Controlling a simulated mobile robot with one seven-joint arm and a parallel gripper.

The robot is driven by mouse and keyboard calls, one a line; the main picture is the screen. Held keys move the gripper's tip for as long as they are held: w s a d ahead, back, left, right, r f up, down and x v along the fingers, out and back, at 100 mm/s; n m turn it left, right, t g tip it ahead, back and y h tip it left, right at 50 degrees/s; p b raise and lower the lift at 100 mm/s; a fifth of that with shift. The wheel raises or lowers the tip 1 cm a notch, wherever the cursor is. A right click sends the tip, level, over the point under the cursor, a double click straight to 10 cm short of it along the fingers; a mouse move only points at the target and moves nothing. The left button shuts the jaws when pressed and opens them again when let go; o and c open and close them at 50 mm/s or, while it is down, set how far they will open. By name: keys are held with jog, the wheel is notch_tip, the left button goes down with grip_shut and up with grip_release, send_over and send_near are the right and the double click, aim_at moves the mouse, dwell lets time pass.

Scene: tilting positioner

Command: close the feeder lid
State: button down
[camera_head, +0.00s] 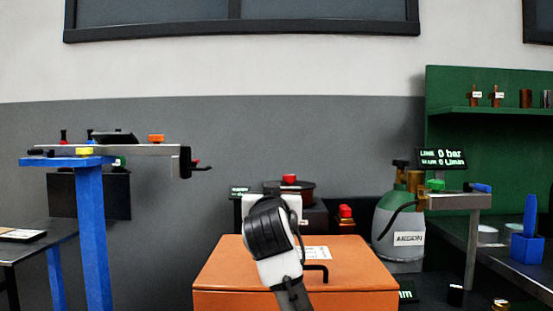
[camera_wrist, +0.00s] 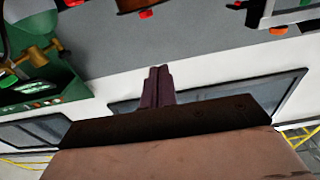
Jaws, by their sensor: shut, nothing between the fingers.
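An orange box (camera_head: 225,275) stands low in front of me in the head view. It has a flat orange top with a black handle (camera_head: 318,270) and a white label. I take this top to be the feeder lid, but cannot tell whether it is fully down. My white and black arm crosses in front of the box and hides part of its top. My gripper fingers are not visible in the head view. In the wrist view my gripper (camera_wrist: 158,72) has its dark fingers together, empty, pointing toward the wall. The orange box is not recognisable there.
A grey gas cylinder (camera_head: 400,240) stands right of the box, near a green shelf rack (camera_head: 485,90). A blue post (camera_head: 92,235) carrying a grey beam (camera_head: 150,150) stands left. A dark unit with a red knob (camera_head: 289,179) is behind the box.

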jog(key=s+f+t+b, duration=0.2)
jog(key=s+f+b, duration=0.1)
jog(key=f+b, duration=0.3)
jog(key=s+f+t+b, duration=0.2)
jog(key=f+b, duration=0.4)
jog(key=f, duration=0.3)
jog(key=shift+s+f+b, duration=0.2)
jog(key=shift+s+b, duration=0.15)
jog(key=shift+s, duration=0.15)
